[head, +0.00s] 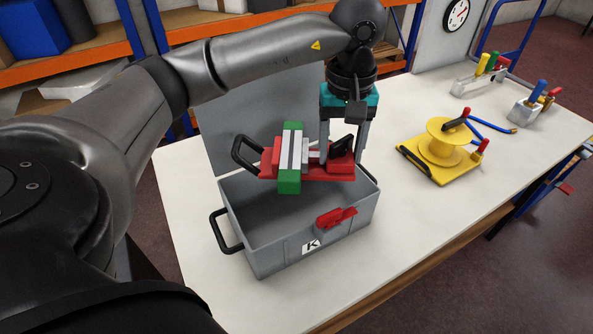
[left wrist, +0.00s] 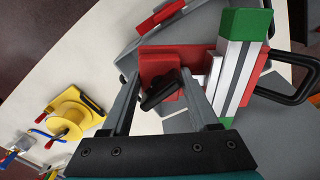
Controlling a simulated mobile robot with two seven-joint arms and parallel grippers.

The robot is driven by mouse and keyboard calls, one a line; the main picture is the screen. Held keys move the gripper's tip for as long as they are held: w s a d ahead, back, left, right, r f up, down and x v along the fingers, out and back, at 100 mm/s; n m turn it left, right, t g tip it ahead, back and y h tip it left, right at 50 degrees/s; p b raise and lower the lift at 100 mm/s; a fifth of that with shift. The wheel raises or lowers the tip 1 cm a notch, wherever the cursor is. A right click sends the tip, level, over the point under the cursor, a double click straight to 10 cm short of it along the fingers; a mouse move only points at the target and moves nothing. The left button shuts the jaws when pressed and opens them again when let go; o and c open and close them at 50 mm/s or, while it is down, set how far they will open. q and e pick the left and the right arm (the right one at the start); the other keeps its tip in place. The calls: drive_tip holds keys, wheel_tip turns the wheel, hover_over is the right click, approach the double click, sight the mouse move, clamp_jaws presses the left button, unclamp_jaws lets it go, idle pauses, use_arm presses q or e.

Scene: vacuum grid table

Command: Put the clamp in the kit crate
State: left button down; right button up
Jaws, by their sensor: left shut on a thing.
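The clamp (head: 289,155) has a red body, a pale grey bar block with green ends, and a black knob. My left gripper (head: 342,150) is shut on the red part at its right end. It holds the clamp roughly level above the open kit crate (head: 284,247), a grey box with a "K" label and a red front latch. The clamp hides part of the crate's inside and appears clear of its floor. In the left wrist view, the clamp (left wrist: 230,70) shows beyond the fingers, with the knob between them. My right gripper is not in view.
The crate's grey lid (head: 270,105) stands open at the back. A black handle (head: 222,232) juts from its left side. A yellow spool on a base (head: 440,148) stands to the right. Racks with coloured-handled tools (head: 480,75) sit farther back. The tabletop (head: 400,215) right of the crate is clear.

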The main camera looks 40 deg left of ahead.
use_arm(q)
drive_tip(key=w+a+n, duration=0.2)
drive_tip(key=a+n, duration=0.3)
drive_tip(key=n+b, duration=0.1)
hover_over(315, 210)
wheel_tip(315, 210, down, 15)
drive_tip(key=shift+w+f+b, duration=0.1)
drive_tip(key=shift+f+b, duration=0.3)
drive_tip(key=shift+f, duration=2.3)
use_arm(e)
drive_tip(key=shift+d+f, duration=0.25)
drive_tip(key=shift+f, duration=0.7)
use_arm(q)
drive_tip(key=shift+f, duration=0.1)
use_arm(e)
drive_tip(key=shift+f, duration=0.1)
use_arm(q)
drive_tip(key=shift+c, duration=0.3)
unclamp_jaws()
drive_tip(key=shift+r, duration=0.3)
wheel_tip(315, 210, up, 12)
drive_tip(key=shift+f+p, duration=0.25)
drive_tip(key=shift+p, duration=0.1)
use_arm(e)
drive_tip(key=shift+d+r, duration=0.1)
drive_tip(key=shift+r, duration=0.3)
